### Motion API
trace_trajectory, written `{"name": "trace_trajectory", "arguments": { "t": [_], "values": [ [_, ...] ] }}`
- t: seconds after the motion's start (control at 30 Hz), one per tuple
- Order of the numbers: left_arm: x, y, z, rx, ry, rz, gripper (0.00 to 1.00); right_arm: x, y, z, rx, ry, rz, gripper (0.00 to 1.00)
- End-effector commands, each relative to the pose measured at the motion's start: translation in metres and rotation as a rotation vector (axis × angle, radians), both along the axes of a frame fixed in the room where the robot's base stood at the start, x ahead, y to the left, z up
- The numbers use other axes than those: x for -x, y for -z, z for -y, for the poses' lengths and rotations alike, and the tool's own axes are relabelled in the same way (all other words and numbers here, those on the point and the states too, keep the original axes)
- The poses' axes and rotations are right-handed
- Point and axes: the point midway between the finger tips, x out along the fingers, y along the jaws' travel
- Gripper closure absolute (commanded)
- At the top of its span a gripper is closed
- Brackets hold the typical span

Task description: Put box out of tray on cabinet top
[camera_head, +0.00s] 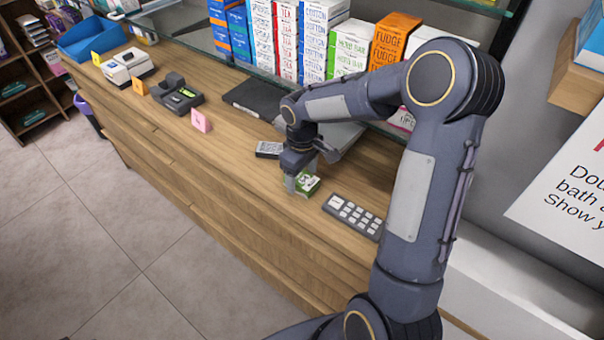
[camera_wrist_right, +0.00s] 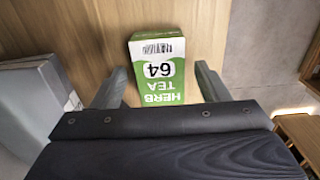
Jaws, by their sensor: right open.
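A small green and white box marked "HERB TEA 64" (camera_wrist_right: 158,72) lies on the wooden cabinet top (camera_head: 235,148). In the right wrist view it sits between the two spread fingers of my right gripper (camera_wrist_right: 160,88), with gaps on both sides. In the head view the box (camera_head: 308,184) shows beside the right gripper (camera_head: 294,186), which points down at it and partly hides it. The right gripper is open. A grey metal tray (camera_head: 340,136) lies behind, partly hidden by my right arm; the box is outside it. My left gripper is not in view.
A grey keypad (camera_head: 354,214) lies right of the box, and a small dark label block (camera_head: 269,149) left of it. A pink number card (camera_head: 201,121), a black device (camera_head: 177,93) and a blue tray (camera_head: 92,39) stand farther left. Glass shelving with boxes rises behind.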

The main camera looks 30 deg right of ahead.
Motion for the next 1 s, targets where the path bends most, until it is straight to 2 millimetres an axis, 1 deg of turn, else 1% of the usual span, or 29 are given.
{"name": "trace_trajectory", "arguments": {
  "t": [0.03,0.17,0.4,0.53,0.67,0.77,0.83,0.87,0.9,0.97,1.0],
  "values": [
    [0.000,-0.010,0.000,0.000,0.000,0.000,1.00,0.000,-0.012,0.000,0.000,0.000,0.002,0.32],
    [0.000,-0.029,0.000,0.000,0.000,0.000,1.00,0.000,-0.037,0.000,0.001,0.000,0.001,0.32],
    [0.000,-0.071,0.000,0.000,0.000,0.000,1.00,0.000,-0.091,0.000,0.001,0.000,0.001,0.32],
    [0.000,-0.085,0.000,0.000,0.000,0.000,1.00,0.000,-0.110,0.000,0.001,-0.001,0.001,0.32],
    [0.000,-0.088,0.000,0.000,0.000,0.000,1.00,0.004,-0.122,0.000,-0.005,0.011,0.011,0.32],
    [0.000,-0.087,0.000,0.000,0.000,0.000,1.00,0.018,-0.138,-0.001,-0.019,0.044,0.039,0.32],
    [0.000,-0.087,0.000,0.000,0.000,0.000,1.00,0.036,-0.155,-0.004,-0.041,0.087,0.074,0.32],
    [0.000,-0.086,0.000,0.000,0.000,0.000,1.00,0.046,-0.164,-0.006,-0.054,0.109,0.092,0.32],
    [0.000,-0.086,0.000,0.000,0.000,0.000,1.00,0.061,-0.174,-0.009,-0.075,0.143,0.119,0.32],
    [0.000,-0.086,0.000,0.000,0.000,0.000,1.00,0.085,-0.188,-0.015,-0.113,0.196,0.158,0.32],
    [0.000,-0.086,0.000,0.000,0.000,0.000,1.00,0.101,-0.195,-0.019,-0.140,0.233,0.184,0.32]
  ]
}}
